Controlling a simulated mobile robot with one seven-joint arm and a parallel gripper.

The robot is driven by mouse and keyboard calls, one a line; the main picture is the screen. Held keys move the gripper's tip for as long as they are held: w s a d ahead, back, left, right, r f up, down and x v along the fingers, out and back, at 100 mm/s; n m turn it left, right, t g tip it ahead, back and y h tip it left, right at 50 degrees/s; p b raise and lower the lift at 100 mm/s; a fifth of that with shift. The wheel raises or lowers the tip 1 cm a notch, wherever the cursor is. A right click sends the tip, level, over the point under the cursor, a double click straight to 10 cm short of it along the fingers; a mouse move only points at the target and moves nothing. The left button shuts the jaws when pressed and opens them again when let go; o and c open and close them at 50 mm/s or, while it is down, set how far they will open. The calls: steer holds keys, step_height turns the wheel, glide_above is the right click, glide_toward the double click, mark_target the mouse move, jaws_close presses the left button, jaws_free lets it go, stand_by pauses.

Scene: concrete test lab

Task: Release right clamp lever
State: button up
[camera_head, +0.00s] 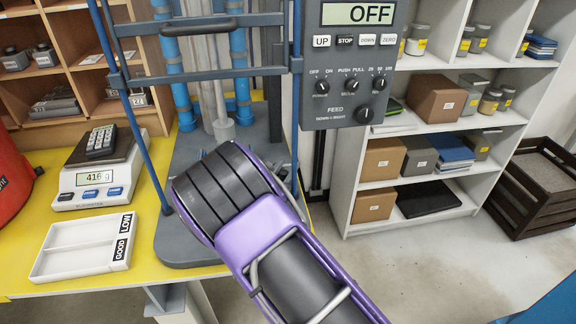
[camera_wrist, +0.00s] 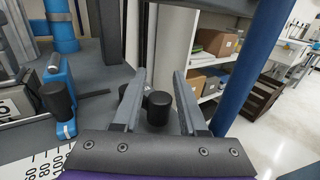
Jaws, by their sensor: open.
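In the wrist view my gripper (camera_wrist: 160,75) is open, its two grey fingers pointing away from the camera. A short black knob (camera_wrist: 158,107) shows between the fingers, with space on both sides; it looks like the end of the right clamp lever, but its shaft and base are hidden. Another clamp, blue (camera_wrist: 66,128) with a black knob (camera_wrist: 57,97), stands to the left, beyond the left finger. In the head view my purple and black arm covers the right part of the grey machine base (camera_head: 190,243), and the gripper and right lever are hidden behind it.
A blue frame post (camera_wrist: 250,65) stands close to the right finger. The control panel (camera_head: 347,75) reads OFF. A scale (camera_head: 98,178) reading about 416 and a white two-part tray (camera_head: 75,262) lie on the yellow table left. Shelves (camera_head: 420,215) stand behind right.

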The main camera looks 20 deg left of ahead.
steer(key=shift+w, duration=0.35)
jaws_close()
steer(key=shift+h, duration=0.3)
steer(key=shift+s+a+f+m+h+b, duration=0.1)
steer(key=shift+s+m+h+b, duration=0.1)
steer(key=shift+m+h+b, duration=0.55)
steer(key=shift+s+m+g+h+b, duration=0.2)
steer(key=shift+m+h, duration=0.15)
steer(key=shift+h, duration=0.25)
steer(key=shift+s+m+g+h+b, duration=0.15)
steer(key=shift+m+h, duration=0.15)
steer(key=shift+h, duration=0.25)
steer(key=shift+w, duration=0.1)
